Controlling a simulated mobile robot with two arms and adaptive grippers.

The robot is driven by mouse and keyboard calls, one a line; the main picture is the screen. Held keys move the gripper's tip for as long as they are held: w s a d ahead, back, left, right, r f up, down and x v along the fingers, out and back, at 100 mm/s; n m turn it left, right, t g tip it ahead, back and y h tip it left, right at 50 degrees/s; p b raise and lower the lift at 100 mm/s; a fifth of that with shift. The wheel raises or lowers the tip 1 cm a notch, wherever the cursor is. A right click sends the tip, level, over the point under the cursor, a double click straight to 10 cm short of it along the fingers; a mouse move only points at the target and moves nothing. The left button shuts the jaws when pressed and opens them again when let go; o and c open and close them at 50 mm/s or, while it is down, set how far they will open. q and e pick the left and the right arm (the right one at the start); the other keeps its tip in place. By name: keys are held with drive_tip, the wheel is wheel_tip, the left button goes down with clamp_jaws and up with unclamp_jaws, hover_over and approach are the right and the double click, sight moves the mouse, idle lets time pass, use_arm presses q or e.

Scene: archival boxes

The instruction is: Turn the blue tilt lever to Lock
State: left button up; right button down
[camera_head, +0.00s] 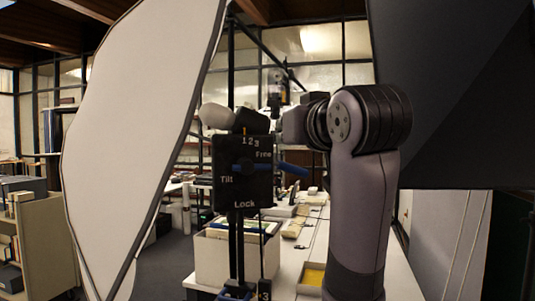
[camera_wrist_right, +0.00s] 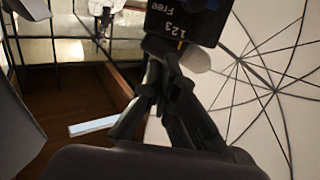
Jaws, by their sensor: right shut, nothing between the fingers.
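The black panel (camera_head: 228,192) stands upright in the middle of the head view, marked "1 2 3", "Free" at upper right, "Tilt" at left and "Lock" at the bottom. The blue tilt lever (camera_head: 290,169) points right and slightly down, between Free and Lock. My right arm rises right of the panel. My right gripper (camera_head: 277,132) reaches left to the panel's upper right edge, above the lever; its fingertips are hard to make out there. Contact cannot be told.
A large white diffuser (camera_head: 135,130) stands close at left and a dark one (camera_head: 455,90) at upper right. Behind the panel, a white box (camera_head: 215,258) sits on a long white table (camera_head: 312,245). Another black marked piece (camera_head: 264,291) is at the bottom.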

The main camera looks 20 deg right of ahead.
drive_tip(key=shift+w, duration=0.1)
drive_tip(key=p, duration=0.5)
hover_over(251, 167)
drive_tip(key=s+d, duration=0.2)
drive_tip(key=d, duration=0.1)
wheel_tip(251, 167, down, 3)
drive_tip(key=shift+s+d+r, duration=0.1)
drive_tip(key=shift+d+r, duration=0.05)
drive_tip(key=shift+r, duration=0.05)
drive_tip(key=shift+f, duration=1)
